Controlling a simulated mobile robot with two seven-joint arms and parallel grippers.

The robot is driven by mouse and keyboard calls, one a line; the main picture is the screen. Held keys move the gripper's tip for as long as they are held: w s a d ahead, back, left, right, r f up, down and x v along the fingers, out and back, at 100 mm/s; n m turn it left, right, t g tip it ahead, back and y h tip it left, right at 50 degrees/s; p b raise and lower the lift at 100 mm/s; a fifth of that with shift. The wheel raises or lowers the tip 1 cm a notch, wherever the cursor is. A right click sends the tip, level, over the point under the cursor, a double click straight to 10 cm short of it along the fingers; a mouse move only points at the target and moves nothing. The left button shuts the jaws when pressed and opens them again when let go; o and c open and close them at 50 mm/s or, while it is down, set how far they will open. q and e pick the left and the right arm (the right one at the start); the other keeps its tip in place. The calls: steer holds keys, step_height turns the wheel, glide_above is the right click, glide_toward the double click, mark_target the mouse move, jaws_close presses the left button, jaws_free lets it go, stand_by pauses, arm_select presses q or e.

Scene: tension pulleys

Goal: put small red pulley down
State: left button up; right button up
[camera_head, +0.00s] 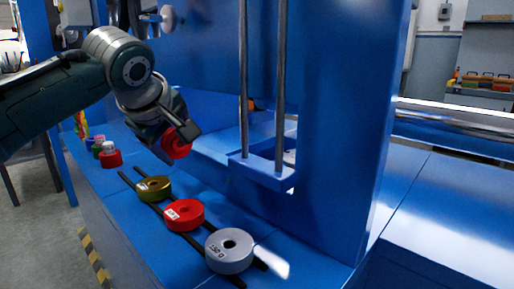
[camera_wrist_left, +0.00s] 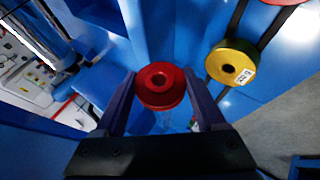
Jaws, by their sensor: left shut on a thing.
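The small red pulley (camera_head: 174,148) is gripped by my left gripper (camera_head: 184,134), held in the air above the blue bench. In the left wrist view the small red pulley (camera_wrist_left: 160,92) sits between the two fingers of the left gripper (camera_wrist_left: 165,100), its centre hole facing the camera. A larger red pulley (camera_head: 184,214) lies flat on two dark rails, between an olive-gold pulley (camera_head: 154,189) and a grey pulley (camera_head: 229,251). The gold pulley also shows in the left wrist view (camera_wrist_left: 231,63). My right gripper is not in view.
Small coloured pulleys (camera_head: 108,157) stand on the bench to the left. A blue machine frame (camera_head: 355,120) with two vertical metal rods (camera_head: 280,80) and a blue bracket (camera_head: 265,177) stands right of my left arm. Bare blue bench surface lies left of the rails.

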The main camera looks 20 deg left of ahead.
arm_select(q)
steer(key=shift+w+r, duration=0.1)
steer(key=shift+f, duration=0.65)
steer(key=o, duration=1.4)
steer(key=shift+r, duration=0.55)
steer(key=p+v, duration=0.5)
steer(key=v, duration=0.7)
steer(key=s+d+f+m+g+h, duration=0.1)
steer(key=s+d+f+m, duration=0.2)
steer(key=s+f+m, duration=0.2)
steer(key=s+d+f+m+g+h, duration=0.1)
steer(key=s+d+f+m, duration=0.3)
steer(key=s, duration=0.7)
steer(key=s+d+f+m+g+h, duration=0.1)
steer(key=s+d+f+m+g, duration=0.1)
steer(key=s+d+f+m, duration=0.2)
steer(key=s+f+m, duration=0.3)
steer(key=s+m, duration=0.1)
steer(key=s, duration=0.1)
steer(key=shift+m+g, duration=0.3)
steer(key=shift+g, duration=0.1)
steer(key=shift+s, duration=0.15)
